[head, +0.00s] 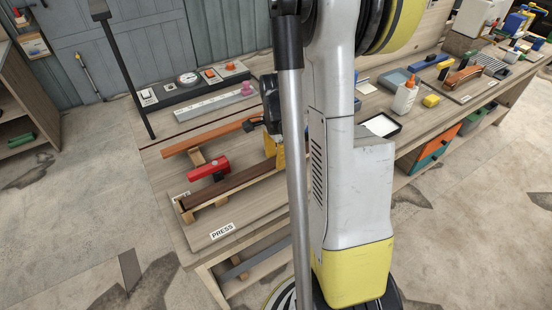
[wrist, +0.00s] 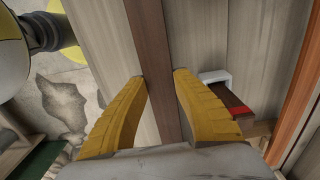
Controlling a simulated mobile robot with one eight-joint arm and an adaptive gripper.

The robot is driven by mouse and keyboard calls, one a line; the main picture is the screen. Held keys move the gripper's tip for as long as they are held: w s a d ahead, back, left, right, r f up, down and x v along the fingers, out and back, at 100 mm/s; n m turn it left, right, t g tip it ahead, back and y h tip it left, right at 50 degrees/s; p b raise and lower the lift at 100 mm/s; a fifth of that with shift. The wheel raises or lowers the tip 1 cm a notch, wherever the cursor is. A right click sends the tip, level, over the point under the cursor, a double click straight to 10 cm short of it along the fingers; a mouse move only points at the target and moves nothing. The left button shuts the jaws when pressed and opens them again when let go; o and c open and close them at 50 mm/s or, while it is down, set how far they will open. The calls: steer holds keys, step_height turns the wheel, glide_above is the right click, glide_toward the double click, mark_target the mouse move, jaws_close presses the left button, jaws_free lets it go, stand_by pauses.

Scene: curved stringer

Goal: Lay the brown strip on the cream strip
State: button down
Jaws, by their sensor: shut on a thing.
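The long brown strip (head: 232,185) runs along the near part of the bench, above pale wooden blocks, in the head view. In the wrist view the brown strip (wrist: 153,35) passes between the two yellow fingers. My gripper (wrist: 161,76) is shut on it; in the head view its yellow fingers (head: 271,147) are partly behind my arm. I cannot clearly pick out the cream strip; a thin pale edge shows along the underside of the brown strip in the head view, and I cannot tell whether the two touch. My arm hides the brown strip's right end.
A red clamp-like tool (head: 208,168) lies just behind the brown strip. An orange-brown strip (head: 207,137) lies farther back. A PRESS label (head: 222,231) marks the front edge. A glue bottle (head: 405,95) and black-rimmed tray (head: 381,125) stand on the right.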

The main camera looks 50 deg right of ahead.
steer(key=shift+f+b, duration=0.3)
steer(key=shift+f, duration=0.05)
steer(key=shift+c, duration=2.1)
jaws_free()
steer(key=shift+r+p, duration=2.95)
steer(key=shift+r, duration=1.15)
